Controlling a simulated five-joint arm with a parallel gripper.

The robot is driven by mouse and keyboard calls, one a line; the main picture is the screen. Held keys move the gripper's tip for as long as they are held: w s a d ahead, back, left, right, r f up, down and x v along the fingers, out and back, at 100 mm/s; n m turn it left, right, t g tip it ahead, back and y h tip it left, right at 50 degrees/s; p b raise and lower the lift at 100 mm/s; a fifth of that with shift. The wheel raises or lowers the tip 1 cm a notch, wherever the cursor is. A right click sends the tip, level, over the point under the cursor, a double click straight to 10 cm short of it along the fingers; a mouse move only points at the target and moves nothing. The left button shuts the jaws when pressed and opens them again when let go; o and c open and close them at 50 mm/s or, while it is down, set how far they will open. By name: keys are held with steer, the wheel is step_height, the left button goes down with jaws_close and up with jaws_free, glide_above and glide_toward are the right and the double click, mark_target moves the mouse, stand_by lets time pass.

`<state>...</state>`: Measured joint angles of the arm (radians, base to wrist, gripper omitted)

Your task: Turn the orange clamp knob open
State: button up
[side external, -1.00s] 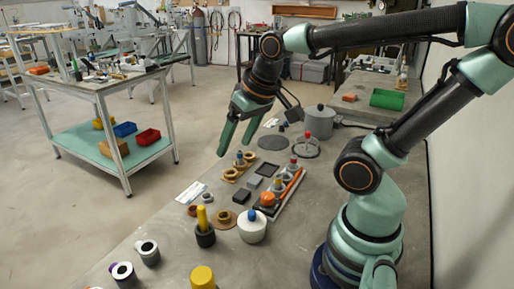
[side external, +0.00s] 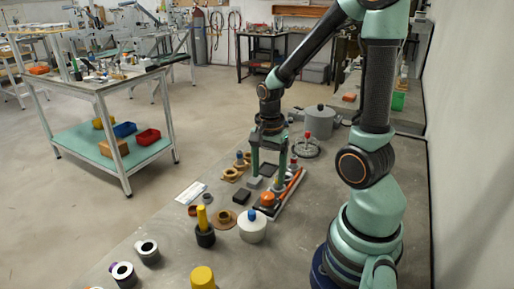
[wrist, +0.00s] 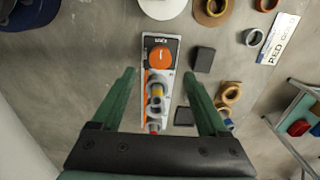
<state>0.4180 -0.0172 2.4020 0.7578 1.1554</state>
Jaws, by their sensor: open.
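The orange clamp knob (side external: 267,198) sits at the near end of a narrow jig plate (side external: 290,197) on the table. In the wrist view my gripper (wrist: 160,73) has one green finger on each side of the plate, and the knob appears just beyond the fingertips. I see no contact with the knob.
Dark blocks (wrist: 204,60) and tan rings (wrist: 231,93) lie to the right in the wrist view. A white pot with a blue top (side external: 252,228) stands near the jig's knob end.

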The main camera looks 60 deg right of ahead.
mark_target(268, 195)
steer(key=shift+f, duration=3.5)
jaws_close()
